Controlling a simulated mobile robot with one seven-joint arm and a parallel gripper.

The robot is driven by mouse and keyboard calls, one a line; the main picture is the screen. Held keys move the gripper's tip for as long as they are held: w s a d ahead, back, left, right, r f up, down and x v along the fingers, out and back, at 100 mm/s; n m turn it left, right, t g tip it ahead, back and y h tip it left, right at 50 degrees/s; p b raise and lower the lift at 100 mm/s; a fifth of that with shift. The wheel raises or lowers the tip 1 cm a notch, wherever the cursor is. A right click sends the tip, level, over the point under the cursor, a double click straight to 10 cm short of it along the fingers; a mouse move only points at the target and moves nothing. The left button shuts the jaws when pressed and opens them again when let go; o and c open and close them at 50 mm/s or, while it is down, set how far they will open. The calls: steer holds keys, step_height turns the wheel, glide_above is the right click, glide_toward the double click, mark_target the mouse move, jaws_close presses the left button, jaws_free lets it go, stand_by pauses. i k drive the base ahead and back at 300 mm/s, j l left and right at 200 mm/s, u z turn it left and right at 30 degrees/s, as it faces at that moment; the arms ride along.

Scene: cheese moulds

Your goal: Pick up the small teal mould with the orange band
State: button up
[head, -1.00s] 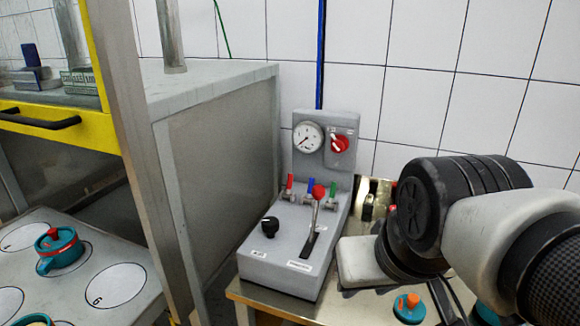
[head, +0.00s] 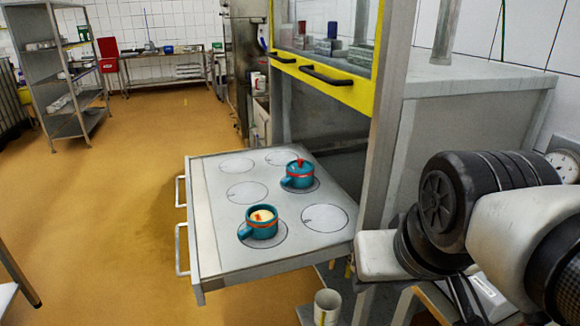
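Two small teal moulds stand upright on a pale, pulled-out worktop (head: 215,215). The nearer mould (head: 262,230) is open on top, with a pale filling, a small orange-red mark in it, an orange-looking rim band and a handle at its left. The farther mould (head: 299,181) has a teal lid with a red knob and a reddish band. My arm fills the right side, apart from both moulds. My gripper's fingers do not show.
The worktop has several marked circles, some empty, such as one at the right (head: 325,218). A yellow-framed cabinet (head: 330,75) stands behind it. A pale cup (head: 327,306) is below the worktop's front. The ochre floor (head: 110,220) at left is clear.

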mark_target(259, 230)
steer(key=u, duration=0.55)
steer(key=i+j+z, duration=0.5)
steer(key=z, duration=0.2)
steer(key=i+j+z, duration=0.15)
steer(key=j+z, duration=0.25)
steer(key=j, duration=0.1)
